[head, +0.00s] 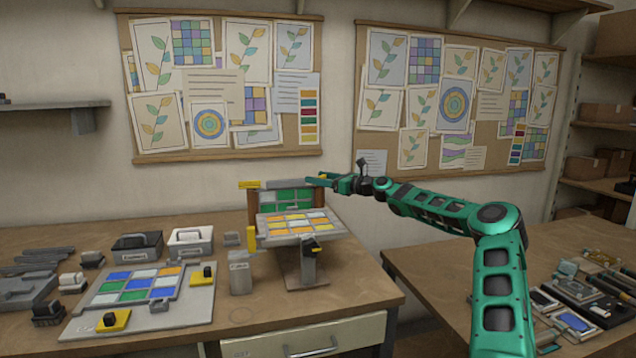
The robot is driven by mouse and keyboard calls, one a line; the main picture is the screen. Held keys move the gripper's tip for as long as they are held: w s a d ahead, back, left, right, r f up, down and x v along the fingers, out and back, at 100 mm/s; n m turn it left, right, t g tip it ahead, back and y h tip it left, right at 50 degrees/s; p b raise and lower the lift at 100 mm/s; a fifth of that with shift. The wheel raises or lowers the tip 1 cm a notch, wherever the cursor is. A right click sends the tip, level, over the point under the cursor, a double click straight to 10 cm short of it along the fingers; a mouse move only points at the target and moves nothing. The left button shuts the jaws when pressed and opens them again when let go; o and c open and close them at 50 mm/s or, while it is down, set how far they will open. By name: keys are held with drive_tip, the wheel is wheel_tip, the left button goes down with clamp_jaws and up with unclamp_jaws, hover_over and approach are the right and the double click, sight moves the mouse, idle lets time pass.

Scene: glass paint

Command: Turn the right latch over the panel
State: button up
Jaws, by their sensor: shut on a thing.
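A stand on the table holds an upright panel of green panes (288,197) in a brown and grey frame. A tilted panel of orange, white and lilac panes (293,222) sits in front of its lower part. A yellow left latch (249,184) is at the upper left of the frame. My gripper (316,181) reaches in from the right and is shut on the right latch (322,176) at the frame's upper right corner. Only a little yellow of that latch shows; the jaws hide the rest, so its exact angle cannot be told.
Another yellow piece (250,237) is at the stand's left side. A grey canister (240,272) stands close to its left. A flat board of coloured panes (140,285) and two bins (190,243) lie further left. A second table (440,260) with tools is at right.

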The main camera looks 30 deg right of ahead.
drive_tip(key=shift+h, duration=0.3)
drive_tip(key=m+t+h, duration=0.1)
drive_tip(key=m+h, duration=0.1)
drive_tip(key=h, duration=0.1)
drive_tip(key=m+t+h, duration=0.1)
drive_tip(key=m+h, duration=0.2)
drive_tip(key=h, duration=0.1)
drive_tip(key=shift+m+h, duration=1.5)
drive_tip(key=shift+h, duration=0.9)
drive_tip(key=o, duration=1)
drive_tip(key=shift+o, duration=0.2)
